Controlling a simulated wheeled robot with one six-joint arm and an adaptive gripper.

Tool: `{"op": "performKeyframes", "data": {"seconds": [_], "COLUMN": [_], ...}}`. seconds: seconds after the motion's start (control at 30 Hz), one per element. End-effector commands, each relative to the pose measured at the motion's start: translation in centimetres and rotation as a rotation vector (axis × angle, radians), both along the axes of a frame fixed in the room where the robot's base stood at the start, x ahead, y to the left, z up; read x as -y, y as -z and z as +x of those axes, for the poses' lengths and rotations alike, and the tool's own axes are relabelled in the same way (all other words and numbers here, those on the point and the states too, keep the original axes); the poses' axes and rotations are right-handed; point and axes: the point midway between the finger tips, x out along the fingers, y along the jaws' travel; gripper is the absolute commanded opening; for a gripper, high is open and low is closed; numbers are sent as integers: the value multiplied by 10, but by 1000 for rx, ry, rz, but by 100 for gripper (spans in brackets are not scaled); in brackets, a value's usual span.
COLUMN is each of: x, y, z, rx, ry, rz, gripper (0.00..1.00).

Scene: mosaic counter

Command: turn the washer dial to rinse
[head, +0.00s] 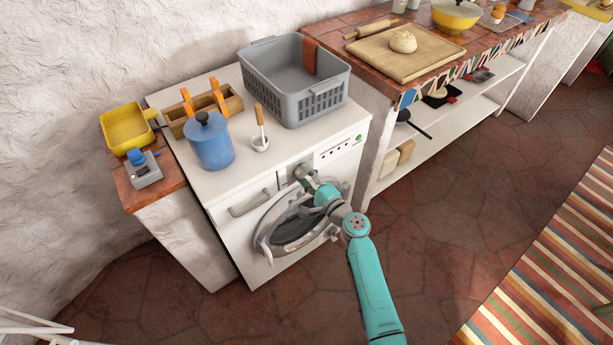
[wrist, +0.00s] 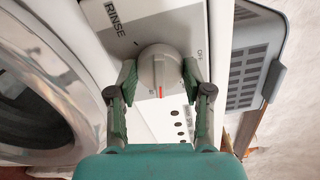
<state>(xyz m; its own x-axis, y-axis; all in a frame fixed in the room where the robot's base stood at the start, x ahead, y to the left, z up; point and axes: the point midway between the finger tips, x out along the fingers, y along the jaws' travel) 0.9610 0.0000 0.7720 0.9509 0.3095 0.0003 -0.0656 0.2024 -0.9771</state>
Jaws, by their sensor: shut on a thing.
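The white washer (head: 345,170) stands against the wall, its round door (head: 262,240) below the control panel. The grey dial (wrist: 158,66) sits on the panel; it also shows in the head view (head: 302,171), partly covered by my gripper. The dial's red mark points toward the bottom of the wrist picture. The word RINSE (wrist: 115,18) is printed at the dial's upper left there, away from the red mark. My gripper (wrist: 158,80) has one finger on each side of the dial and is shut on it; it also shows in the head view (head: 309,181).
On the washer top are a grey basket (head: 292,98) with a reddish cloth, a blue pot (head: 210,147), a ladle (head: 260,140) and a wooden box with orange-handled things (head: 180,122). A tiled counter (head: 375,80) stands to the right. The floor in front is clear.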

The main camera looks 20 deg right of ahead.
Motion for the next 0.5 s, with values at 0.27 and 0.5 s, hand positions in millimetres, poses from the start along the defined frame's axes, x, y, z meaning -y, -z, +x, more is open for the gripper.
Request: {"op": "performKeyframes", "data": {"seconds": [0.27,0.5], "x": [1,1], "y": [0,0], "z": [0,0], "rx": [-81,-151], "ry": [3,3], "rz": [247,465], "gripper": [15,15]}}
